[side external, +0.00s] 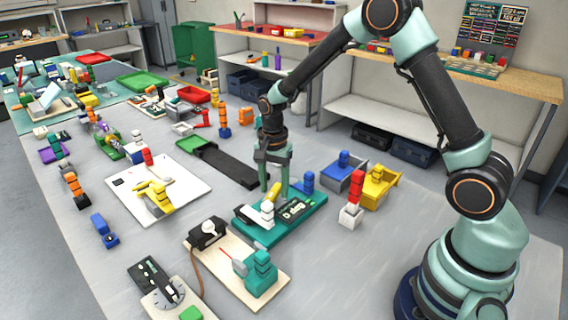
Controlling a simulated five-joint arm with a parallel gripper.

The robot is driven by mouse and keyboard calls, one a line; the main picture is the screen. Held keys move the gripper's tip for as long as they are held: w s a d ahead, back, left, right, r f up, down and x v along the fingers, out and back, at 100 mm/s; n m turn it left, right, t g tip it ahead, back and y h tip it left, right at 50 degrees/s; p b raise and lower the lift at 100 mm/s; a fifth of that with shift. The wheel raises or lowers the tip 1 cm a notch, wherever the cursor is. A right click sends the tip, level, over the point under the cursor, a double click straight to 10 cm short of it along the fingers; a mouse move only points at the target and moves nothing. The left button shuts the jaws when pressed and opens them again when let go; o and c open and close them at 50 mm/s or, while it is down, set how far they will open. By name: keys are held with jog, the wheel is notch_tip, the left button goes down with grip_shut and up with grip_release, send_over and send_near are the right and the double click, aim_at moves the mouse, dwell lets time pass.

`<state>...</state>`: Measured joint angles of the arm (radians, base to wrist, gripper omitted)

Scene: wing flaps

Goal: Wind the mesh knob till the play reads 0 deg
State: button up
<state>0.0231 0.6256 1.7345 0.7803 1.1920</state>
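My gripper (274,190) points down over a teal board (262,238) near the middle of the table. The board carries a dark green panel (296,209) with small pale parts, a blue piece (309,183), and a white and yellow piece (267,212) close to the fingertips. I cannot tell which part is the mesh knob, or whether the fingers touch anything. No play reading is legible. In front, a wooden board holds a teal block (261,272) and a thin red rod (228,256).
A black box with a round white knob (208,228) and a dial plate (162,298) stand at the front. A red and white stack (352,205), a blue bin (344,180) and a yellow bin (376,192) are right of the board. A white panel (184,185) lies left.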

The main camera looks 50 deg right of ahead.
aim_at(274, 189)
notch_tip(274, 189, up, 12)
dwell(0.6)
jog(key=s+r+n+t, duration=0.2)
jog(key=s+r+n, duration=0.2)
jog(key=s+n, duration=0.3)
jog(key=s+a+r+n+t, duration=0.1)
jog(key=s+r+n+t, duration=0.2)
jog(key=s+n, duration=0.4)
jog(key=shift+s+r+t, duration=0.3)
jog(key=shift+s+r, duration=0.3)
jog(key=shift+s, duration=0.15)
dwell(0.8)
